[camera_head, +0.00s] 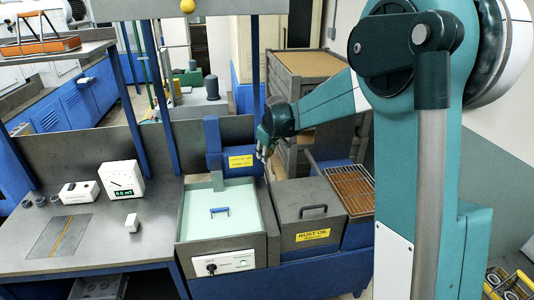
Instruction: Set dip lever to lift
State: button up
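A blue upright housing (212,138) stands behind a pale green tank. It carries a yellow label (240,161) whose text is too small to read. A grey-green bracket (217,181) hangs from it toward the tank. My gripper (262,155) is beside the housing's right side, just right of the yellow label, pointing down. I cannot tell whether it touches anything or whether its fingers are open. I cannot make out the dip lever; the gripper may hide it. A white panel with a black knob (211,268) is on the tank's front.
A meter (122,180) stands on the left bench. Blue posts rise behind.

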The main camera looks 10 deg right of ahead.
jog(key=shift+s+f+t+b, duration=0.3)
jog(key=shift+s+f+b, duration=0.15)
jog(key=shift+f, duration=0.3)
jog(key=s+f+t+b, duration=0.4)
jog(key=s+f+b, duration=0.1)
jog(key=f+b, duration=0.5)
notch_tip(320, 180, down, 3)
jog(key=shift+r+t, duration=0.2)
jog(key=shift+t, duration=1)
notch_tip(320, 180, down, 11)
jog(key=b, duration=0.8)
jog(key=shift+s+r, duration=0.1)
jog(key=shift+r, duration=0.1)
jog(key=shift+f+b, duration=0.7)
jog(key=shift+f, duration=0.2)
jog(key=o, duration=1.2)
jog(key=shift+w+a+f, duration=0.1)
jog(key=shift+w, duration=0.1)
jog(key=shift+r, duration=0.2)
